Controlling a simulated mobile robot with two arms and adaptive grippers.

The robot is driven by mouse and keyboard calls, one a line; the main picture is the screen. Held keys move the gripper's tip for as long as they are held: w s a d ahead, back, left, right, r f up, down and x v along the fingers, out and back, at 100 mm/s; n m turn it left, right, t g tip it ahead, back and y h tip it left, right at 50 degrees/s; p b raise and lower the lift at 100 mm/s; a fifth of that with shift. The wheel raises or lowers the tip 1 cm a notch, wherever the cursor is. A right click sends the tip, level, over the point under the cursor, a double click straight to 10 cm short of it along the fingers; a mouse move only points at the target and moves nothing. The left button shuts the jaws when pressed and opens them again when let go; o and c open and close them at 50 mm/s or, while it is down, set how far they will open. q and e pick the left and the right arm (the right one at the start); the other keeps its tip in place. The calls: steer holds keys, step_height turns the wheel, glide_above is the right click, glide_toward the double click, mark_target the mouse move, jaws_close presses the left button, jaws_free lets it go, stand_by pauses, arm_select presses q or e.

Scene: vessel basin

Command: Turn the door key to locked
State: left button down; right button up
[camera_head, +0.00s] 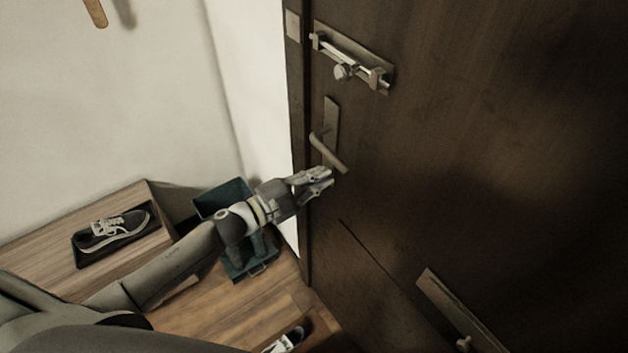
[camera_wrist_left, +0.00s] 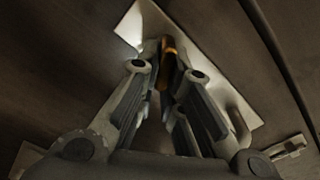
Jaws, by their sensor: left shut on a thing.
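The dark wooden door (camera_head: 430,130) fills the right of the head view. It has a lever handle (camera_head: 325,150) on a narrow metal plate (camera_head: 331,112). My left gripper (camera_head: 328,177) is at the door, just below the lever. In the left wrist view its two fingers (camera_wrist_left: 168,80) are closed on a small brass-coloured piece, seemingly the key (camera_wrist_left: 170,48), in front of a pale metal plate (camera_wrist_left: 215,30). The fingers hide most of the key, and its turn angle cannot be told. In the head view the key is hidden. My right gripper is not in view.
A sliding bolt (camera_head: 350,60) is fixed above the lever. Another metal plate (camera_head: 440,297) with a small knob is lower right on the door. A wooden bench (camera_head: 150,235) with a dark shoe (camera_head: 112,231) stands left. A teal bin (camera_head: 221,196) is beneath my left arm.

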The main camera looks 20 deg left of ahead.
arm_select(q)
steer(key=m+b, duration=0.1)
steer(key=m, duration=0.3)
steer(key=shift+f, duration=0.1)
steer(key=shift+w+m+b, duration=0.1)
steer(key=shift+m+b, duration=0.4)
steer(key=shift+m, duration=0.5)
steer(key=c, duration=1.6)
jaws_free()
steer(key=shift+a, duration=0.1)
steer(key=shift+o, duration=0.2)
steer(key=shift+f, duration=0.1)
